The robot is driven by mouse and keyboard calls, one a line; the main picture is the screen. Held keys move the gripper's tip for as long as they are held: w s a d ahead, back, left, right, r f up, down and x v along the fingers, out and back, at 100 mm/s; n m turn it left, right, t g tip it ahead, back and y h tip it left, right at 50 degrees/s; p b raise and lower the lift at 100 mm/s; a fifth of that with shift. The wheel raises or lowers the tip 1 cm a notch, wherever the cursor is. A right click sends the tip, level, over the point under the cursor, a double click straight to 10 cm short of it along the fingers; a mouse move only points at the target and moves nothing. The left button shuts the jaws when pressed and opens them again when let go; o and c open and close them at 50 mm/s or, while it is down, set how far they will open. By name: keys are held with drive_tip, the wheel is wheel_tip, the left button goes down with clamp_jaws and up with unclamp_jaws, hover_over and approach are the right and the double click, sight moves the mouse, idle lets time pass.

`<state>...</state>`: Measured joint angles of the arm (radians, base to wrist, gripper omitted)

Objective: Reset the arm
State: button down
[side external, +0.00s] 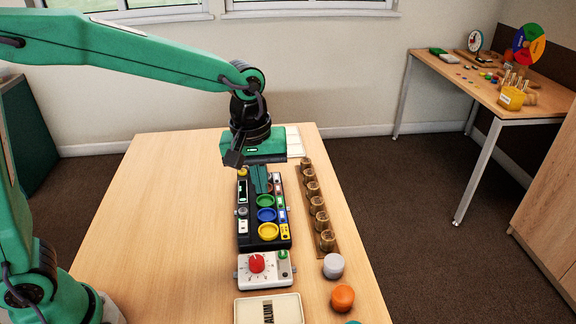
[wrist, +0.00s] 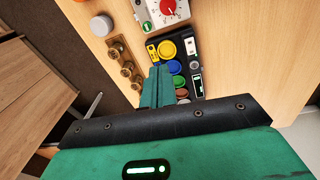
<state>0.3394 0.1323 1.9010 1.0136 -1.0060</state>
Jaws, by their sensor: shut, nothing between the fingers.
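My gripper (side external: 260,190) hangs above the far part of the black sorting panel (side external: 243,241) on the table. Its green fingers are together and hold nothing. In the wrist view the shut fingers (wrist: 158,84) point toward the panel (wrist: 155,42) and cover part of it. The panel carries a green dish (side external: 265,201), a blue dish (side external: 266,215) and a yellow dish (side external: 268,231). My gripper appears raised above the panel, apart from the dishes. The panel's far end is partly hidden behind my gripper.
A wooden rack (side external: 335,250) with several brass cylinders stands right of the panel. A white box with a red dial (side external: 257,263), a tray (side external: 243,312), a grey knob (side external: 333,266) and an orange one (side external: 342,298) lie nearer. The table's left side (side external: 170,210) is clear.

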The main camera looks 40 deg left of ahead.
drive_tip(key=s+a+r+m+t, duration=0.2)
drive_tip(key=s+a+m, duration=0.1)
drive_tip(key=s+a, duration=0.3)
drive_tip(key=s+a+r+m+t, duration=0.2)
drive_tip(key=s+a+r+m, duration=0.1)
drive_tip(key=s+a, duration=0.4)
drive_tip(key=s+m, duration=0.1)
drive_tip(key=s, duration=0.2)
drive_tip(key=shift+s+a+m+t, duration=0.15)
drive_tip(key=shift+a+m+t, duration=0.15)
